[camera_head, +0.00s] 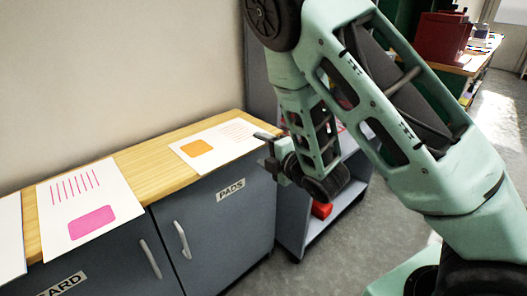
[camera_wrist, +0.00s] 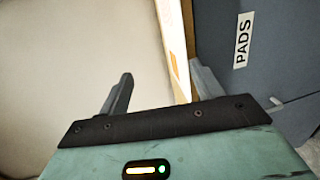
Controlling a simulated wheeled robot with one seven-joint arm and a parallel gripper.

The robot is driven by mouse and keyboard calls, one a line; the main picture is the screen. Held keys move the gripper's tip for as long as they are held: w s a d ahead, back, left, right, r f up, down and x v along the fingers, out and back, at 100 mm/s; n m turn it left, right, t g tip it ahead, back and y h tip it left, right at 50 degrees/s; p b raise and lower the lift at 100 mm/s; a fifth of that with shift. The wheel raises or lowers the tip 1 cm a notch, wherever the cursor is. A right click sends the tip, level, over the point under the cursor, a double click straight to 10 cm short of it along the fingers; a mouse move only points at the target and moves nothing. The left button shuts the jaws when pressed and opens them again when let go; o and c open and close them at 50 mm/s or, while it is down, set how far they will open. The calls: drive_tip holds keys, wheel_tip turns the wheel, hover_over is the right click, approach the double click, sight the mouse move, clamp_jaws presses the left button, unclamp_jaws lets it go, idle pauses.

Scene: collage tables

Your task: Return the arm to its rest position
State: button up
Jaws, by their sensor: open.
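My gripper (camera_head: 265,150) is at the end of my green arm, which is bent down over the right end of the counter in the head view. It is close to the counter's front edge; I cannot tell the exact gap. In the wrist view my gripper (camera_wrist: 161,72) shows two grey fingers spread well apart with nothing between them. The counter edge and a grey cabinet front are beyond the fingers, with the cabinet to the right.
The wooden counter (camera_head: 155,176) holds white sheets with a pink shape (camera_head: 91,222) and an orange shape (camera_head: 197,147). Below are grey cabinets with handles and a PADS label (camera_head: 231,190). A grey shelf cart with a red item (camera_head: 321,209) stands right. Floor (camera_head: 345,256) is clear in front.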

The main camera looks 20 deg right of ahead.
drive_tip(key=s+a+r+m+g+p, duration=0.7)
drive_tip(key=s+a+m+g, duration=0.25)
drive_tip(key=s+a, duration=0.25)
drive_tip(key=s+r+m+g+h+p, duration=0.1)
drive_tip(key=s+r+m+g, duration=0.1)
drive_tip(key=s, duration=0.7)
drive_tip(key=s+r+m+g+h+p, duration=0.1)
drive_tip(key=s+r+g, duration=0.3)
drive_tip(key=s, duration=0.6)
wheel_tip(320, 180, up, 3)
drive_tip(key=shift+a+f+m+h+p, duration=0.25)
drive_tip(key=shift+m+h+p, duration=0.1)
drive_tip(key=shift+h+p, duration=0.25)
drive_tip(key=shift+s, duration=0.1)
